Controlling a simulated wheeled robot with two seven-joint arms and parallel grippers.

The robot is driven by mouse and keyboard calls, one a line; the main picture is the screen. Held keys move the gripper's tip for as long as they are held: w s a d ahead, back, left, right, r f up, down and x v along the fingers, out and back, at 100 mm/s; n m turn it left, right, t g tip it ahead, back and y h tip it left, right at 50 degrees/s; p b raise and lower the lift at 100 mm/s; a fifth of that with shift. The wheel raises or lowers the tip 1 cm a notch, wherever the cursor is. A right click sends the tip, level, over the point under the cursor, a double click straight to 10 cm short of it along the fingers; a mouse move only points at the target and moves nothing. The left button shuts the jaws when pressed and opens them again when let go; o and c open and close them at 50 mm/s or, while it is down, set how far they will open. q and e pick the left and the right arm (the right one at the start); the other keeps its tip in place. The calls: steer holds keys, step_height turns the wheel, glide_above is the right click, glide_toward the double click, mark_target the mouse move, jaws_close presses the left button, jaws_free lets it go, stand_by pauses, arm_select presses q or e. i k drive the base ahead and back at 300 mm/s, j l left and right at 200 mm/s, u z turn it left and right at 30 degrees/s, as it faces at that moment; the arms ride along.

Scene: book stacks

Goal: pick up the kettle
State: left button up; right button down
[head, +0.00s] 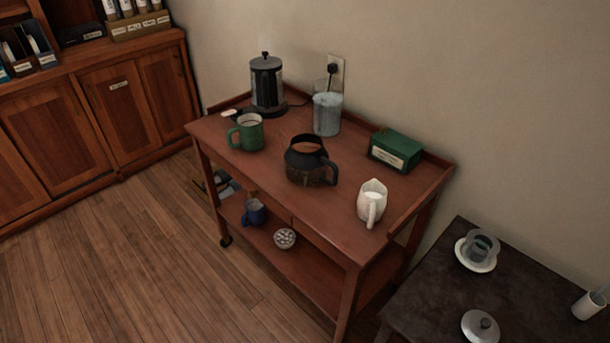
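The kettle (267,82) is a dark cylinder with a metal-grey body, a black lid with a small knob and a black base. It stands upright at the back left of the wooden cart's top (265,172), near the wall. A cord runs from its base toward a wall outlet (335,70). A black-rimmed coffee pot (307,160) with a dark handle stands at the middle of the cart top. Neither of my grippers shows in the head view.
A green mug (248,132), a clear jar (327,114), a green box (395,150) and a white pitcher (372,203) share the cart top. A blue mug (254,212) and a bowl (285,238) are on the lower shelf. A dark table (430,300) stands at right. The left floor is clear.

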mark_target(267, 87)
steer(key=i+j+z, duration=0.1)
steer(key=i+j, duration=0.15)
steer(key=j, duration=0.15)
steer(key=i+j, duration=0.3)
steer(key=i+j+z, duration=0.15)
steer(key=j, duration=0.4)
steer(key=i+j, duration=0.35)
steer(key=j+z, duration=0.05)
